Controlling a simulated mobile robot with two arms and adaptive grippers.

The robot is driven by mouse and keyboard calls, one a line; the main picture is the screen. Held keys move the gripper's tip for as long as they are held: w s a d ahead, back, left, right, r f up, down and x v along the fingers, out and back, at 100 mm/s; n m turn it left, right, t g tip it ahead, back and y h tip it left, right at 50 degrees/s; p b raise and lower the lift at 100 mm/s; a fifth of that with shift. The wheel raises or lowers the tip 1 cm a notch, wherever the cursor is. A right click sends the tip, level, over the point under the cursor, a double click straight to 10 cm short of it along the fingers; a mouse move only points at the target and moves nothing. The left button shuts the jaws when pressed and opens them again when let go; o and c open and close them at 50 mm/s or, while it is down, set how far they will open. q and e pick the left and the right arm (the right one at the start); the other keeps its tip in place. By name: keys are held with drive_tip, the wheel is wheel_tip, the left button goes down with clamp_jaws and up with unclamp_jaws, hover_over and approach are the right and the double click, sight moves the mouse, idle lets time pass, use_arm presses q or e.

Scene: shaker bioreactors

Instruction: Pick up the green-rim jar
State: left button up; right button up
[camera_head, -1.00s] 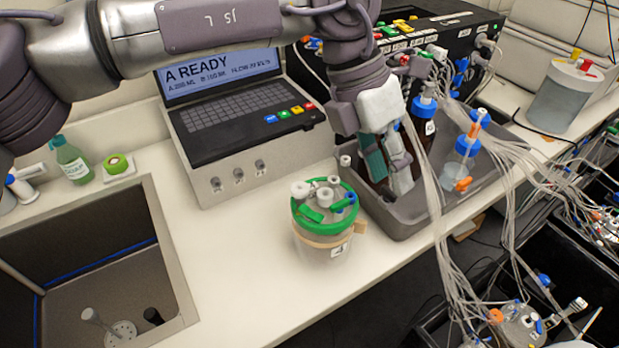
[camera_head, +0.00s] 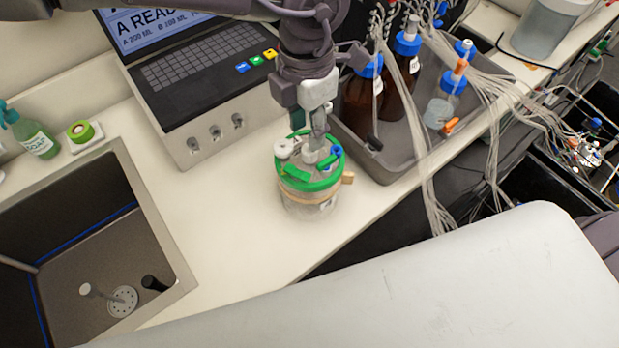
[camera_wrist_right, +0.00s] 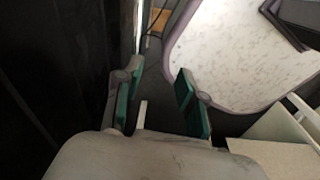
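The green-rim jar (camera_head: 304,207) stands upright on the white bench in the head view, with a tan band below its green rim and white, green and blue fittings on its lid. My left gripper (camera_head: 309,138) points down directly over the jar, its fingertips among the lid fittings at the back of the lid. It hides part of the lid, and I cannot tell whether its fingers touch or grip a fitting. In the right wrist view my right gripper (camera_wrist_right: 157,103) is open and empty, its green-padded fingers wide apart and away from the jar.
A grey tray (camera_head: 388,165) with brown and clear blue-capped bottles is close on the jar's right, with tubes hanging over its edge. The laptop console (camera_head: 205,75) is behind. A sink (camera_head: 150,215) is left. Bench space left of the jar is clear.

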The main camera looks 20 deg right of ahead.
sight(311, 176)
use_arm(q)
drive_tip(key=f, duration=0.1)
drive_tip(key=f+p, duration=0.1)
drive_tip(key=f, duration=0.1)
drive_tip(key=f+p, duration=0.1)
drive_tip(key=shift+s+d+f, duration=0.1)
drive_tip(key=shift+d+f, duration=0.15)
drive_tip(key=shift+f, duration=0.1)
drive_tip(key=c, duration=0.7)
clamp_jaws()
drive_tip(key=shift+r, duration=0.1)
